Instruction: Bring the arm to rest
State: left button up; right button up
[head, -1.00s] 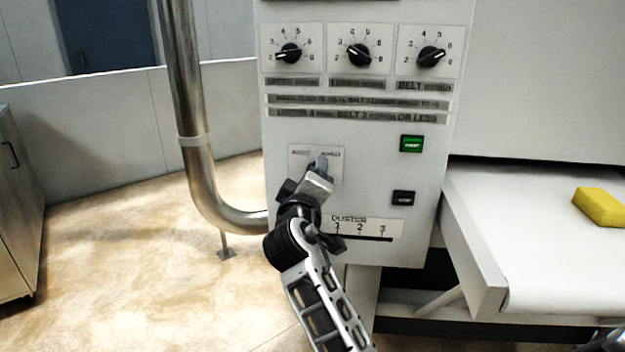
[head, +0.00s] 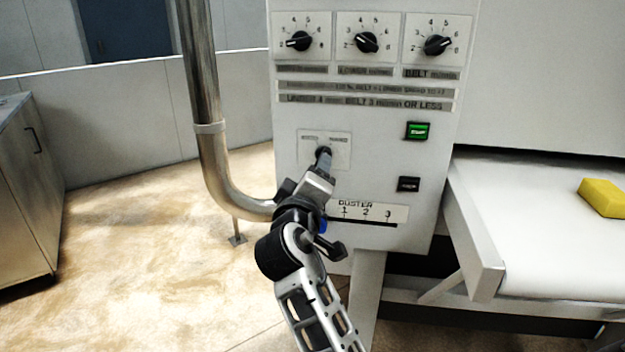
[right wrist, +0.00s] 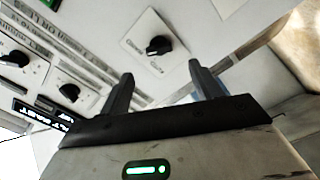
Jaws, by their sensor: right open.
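My right gripper (head: 320,178) is in front of the white control panel (head: 290,110), just below a small selector plate (head: 343,146) with two labels. In the right wrist view the gripper (right wrist: 161,78) is open, and nothing is between its fingers. The black selector knob (right wrist: 158,45) is beyond the fingertips, apart from them in that picture, with its pointer to the side. In the head view the gripper partly hides the knob, and whether they touch there cannot be told. My left gripper is not in view.
The panel also has three dials (head: 366,42), a green button (head: 418,131), a black button (head: 409,184) and a duster scale (head: 368,213). A steel pipe (head: 205,100) stands to the left. A yellow block (head: 603,198) lies on the white belt (head: 545,235) at right.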

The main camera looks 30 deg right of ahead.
jog(key=s+a+f+n+y, duration=0.1)
jog(key=s+a+f+y, duration=0.25)
jog(key=f, duration=0.55)
jog(key=s+a+f+n+y, duration=0.1)
jog(key=s+a+f+y, duration=0.2)
jog(key=f, duration=0.6)
jog(key=s+a+f+m+g+y, duration=0.1)
jog(key=s+a+f+y, duration=0.3)
jog(key=s, duration=0.4)
jog(key=s+a+f+m+g+y, duration=0.2)
jog(key=s+a+f+y, duration=0.2)
jog(key=s+f, duration=0.3)
jog(key=shift+s+f+m, duration=0.3)
jog(key=shift+s, duration=0.75)
jog(key=shift+a+y, duration=0.1)
jog(key=shift+y, duration=0.15)
